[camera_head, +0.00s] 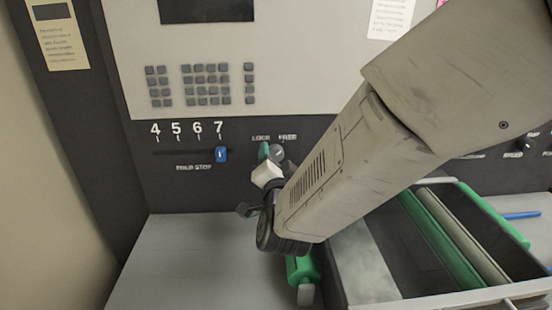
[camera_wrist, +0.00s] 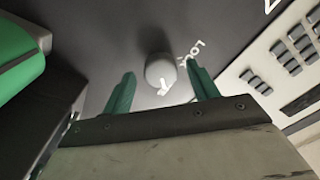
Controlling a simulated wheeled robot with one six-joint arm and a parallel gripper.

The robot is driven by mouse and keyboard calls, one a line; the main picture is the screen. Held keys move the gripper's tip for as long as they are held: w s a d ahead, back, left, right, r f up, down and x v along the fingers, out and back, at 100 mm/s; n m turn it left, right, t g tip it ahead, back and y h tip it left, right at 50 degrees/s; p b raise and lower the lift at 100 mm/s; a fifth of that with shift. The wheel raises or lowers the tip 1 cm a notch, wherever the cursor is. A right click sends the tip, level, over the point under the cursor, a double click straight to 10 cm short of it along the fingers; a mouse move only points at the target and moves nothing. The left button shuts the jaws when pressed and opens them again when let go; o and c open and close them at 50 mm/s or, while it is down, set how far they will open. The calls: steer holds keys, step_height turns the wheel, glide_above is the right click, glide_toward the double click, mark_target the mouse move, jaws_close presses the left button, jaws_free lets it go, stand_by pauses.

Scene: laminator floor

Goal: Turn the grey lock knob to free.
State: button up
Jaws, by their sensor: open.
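The grey lock knob (camera_head: 277,152) is on the dark panel under the labels LOCK and FREE, with a small white mark on its face. I cannot tell for sure which label the mark points to. In the wrist view the knob (camera_wrist: 160,71) lies between the two green fingers of my gripper (camera_wrist: 160,74), with a gap on each side. The LOCK label (camera_wrist: 191,53) shows beside the right finger. In the head view my gripper (camera_head: 271,158) is at the knob, one green finger on its left; the other is not clear.
A blue fold stop slider (camera_head: 221,154) sits under 7, left of the knob. A keypad (camera_head: 205,83) is above. Below are a green-ended part (camera_head: 302,268) and an open tray with green and grey rollers (camera_head: 440,236). The grey deck (camera_head: 190,260) at left is clear.

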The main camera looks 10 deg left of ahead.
steer(key=v, duration=0.6)
steer(key=shift+s+d, duration=0.2)
steer(key=shift+s, duration=0.2)
steer(key=shift+w, duration=0.1)
